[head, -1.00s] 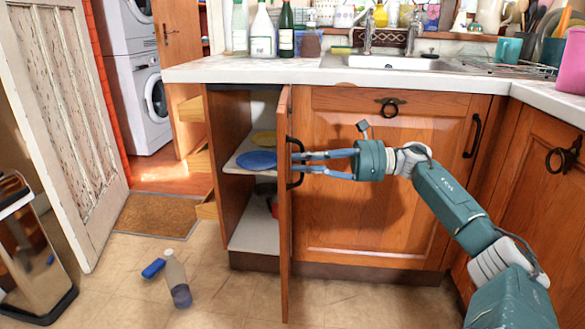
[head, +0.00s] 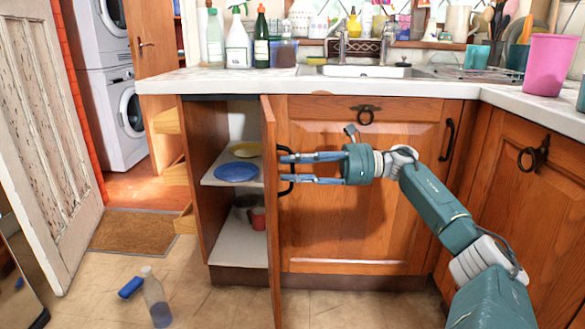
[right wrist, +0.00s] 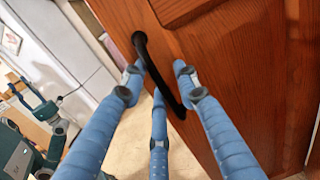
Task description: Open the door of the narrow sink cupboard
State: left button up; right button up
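The narrow sink cupboard's wooden door (head: 269,220) stands swung outward, seen nearly edge-on in the head view. Its black curved handle (head: 290,184) is on the right-facing side. The cupboard interior (head: 238,245) shows shelves. My right gripper (head: 281,170) is at the handle, its blue fingers spread apart, one above the other. In the right wrist view the handle (right wrist: 161,78) passes between the fingers of the gripper (right wrist: 158,78); a firm grip does not show.
A blue plate (head: 236,172), a yellow plate (head: 246,150) and a red cup (head: 258,218) are inside the cupboard. A bottle (head: 156,300) and a blue object (head: 131,287) are on the floor at left. The wide closed front (head: 365,190) stands right of the open door.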

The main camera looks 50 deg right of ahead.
jog(key=shift+f, duration=0.1)
jog(key=v, duration=1.2)
dwell(0.4)
